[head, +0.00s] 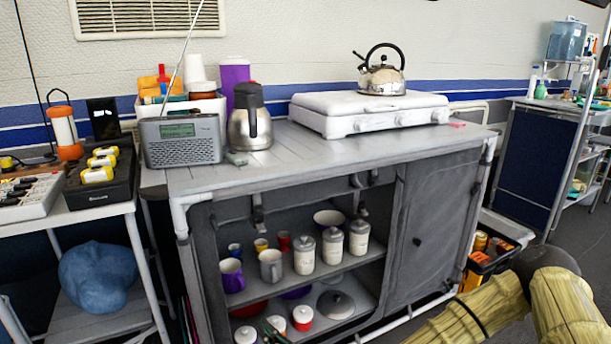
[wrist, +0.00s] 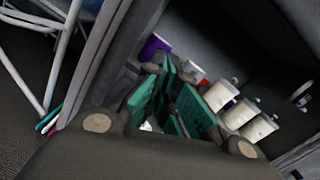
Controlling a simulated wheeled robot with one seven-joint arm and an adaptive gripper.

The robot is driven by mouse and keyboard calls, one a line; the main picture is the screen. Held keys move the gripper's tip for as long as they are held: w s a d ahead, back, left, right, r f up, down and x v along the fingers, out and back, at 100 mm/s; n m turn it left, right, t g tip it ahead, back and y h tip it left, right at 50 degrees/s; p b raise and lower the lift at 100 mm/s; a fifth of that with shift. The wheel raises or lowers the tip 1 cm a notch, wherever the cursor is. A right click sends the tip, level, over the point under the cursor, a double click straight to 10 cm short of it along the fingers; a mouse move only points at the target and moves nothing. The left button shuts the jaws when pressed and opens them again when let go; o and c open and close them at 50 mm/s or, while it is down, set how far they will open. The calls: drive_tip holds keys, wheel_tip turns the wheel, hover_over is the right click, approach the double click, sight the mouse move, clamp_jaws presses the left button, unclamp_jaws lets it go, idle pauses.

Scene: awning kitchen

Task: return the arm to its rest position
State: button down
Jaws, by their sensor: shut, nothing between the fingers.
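My gripper (wrist: 180,85) shows in the wrist view, with dark links and teal finger pads. Its fingers are shut with nothing held between them. They point toward the open shelves of the grey cabinet, with a purple mug (wrist: 154,46) and white canisters (wrist: 239,115) beyond them. I cannot tell how far the fingertips are from the shelf. In the head view, part of my arm (head: 490,308) crosses the lower right corner, in front of the cabinet's right end. I cannot make out the gripper clearly in that view.
The grey cabinet (head: 440,215) has a stove (head: 370,112) with a kettle (head: 382,76), a radio (head: 180,141) and a steel jug (head: 249,118) on top. A side table (head: 85,212) stands left. A black crate (head: 487,255) sits on the floor near my arm. A shelf rack stands far right.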

drive_tip(key=s+d+f+n+g+h, duration=0.25)
drive_tip(key=s+f+n+g, duration=0.35)
drive_tip(key=s+f, duration=0.4)
drive_tip(key=s+d+f+n+g+h, duration=0.1)
drive_tip(key=s+d+f+n+g, duration=0.2)
drive_tip(key=s+f+n, duration=0.65)
drive_tip(key=s+d+f+n+g+h, duration=0.2)
drive_tip(key=s+d+f+n, duration=0.15)
drive_tip(key=d, duration=0.45)
drive_tip(key=s+d+f+n+g+h, duration=0.25)
drive_tip(key=s+d, duration=0.25)
drive_tip(key=d, duration=0.4)
drive_tip(key=s+d+f+n+g+h, duration=0.2)
drive_tip(key=s+d+f+n+h, duration=0.15)
drive_tip(key=d, duration=0.45)
wheel_tip(320, 180, up, 37)
drive_tip(key=s+d+p, duration=0.1)
drive_tip(key=p, duration=3.6)
drive_tip(key=shift+d, duration=0.15)
